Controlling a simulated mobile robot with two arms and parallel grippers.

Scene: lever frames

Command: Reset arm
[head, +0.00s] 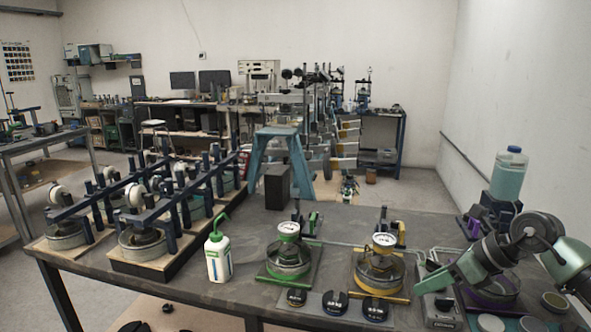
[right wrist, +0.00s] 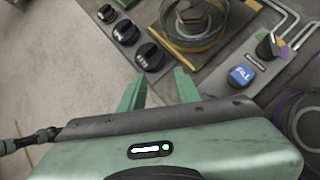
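My right arm comes in from the right edge of the head view, over the right end of the dark table (head: 235,300). My right gripper (head: 424,284) has pale green fingers and is beside the yellow-ringed device (head: 378,268). In the right wrist view its two fingers (right wrist: 159,88) stand apart with nothing between them, so it is open and empty. My left gripper is not in view.
A green-ringed device (head: 288,262) with a gauge stands left of the yellow one. A white bottle with a green spout (head: 218,258) stands near the front edge. Lever frames (head: 150,215) fill the left side. A blue-liquid bottle (head: 508,175) stands at the right.

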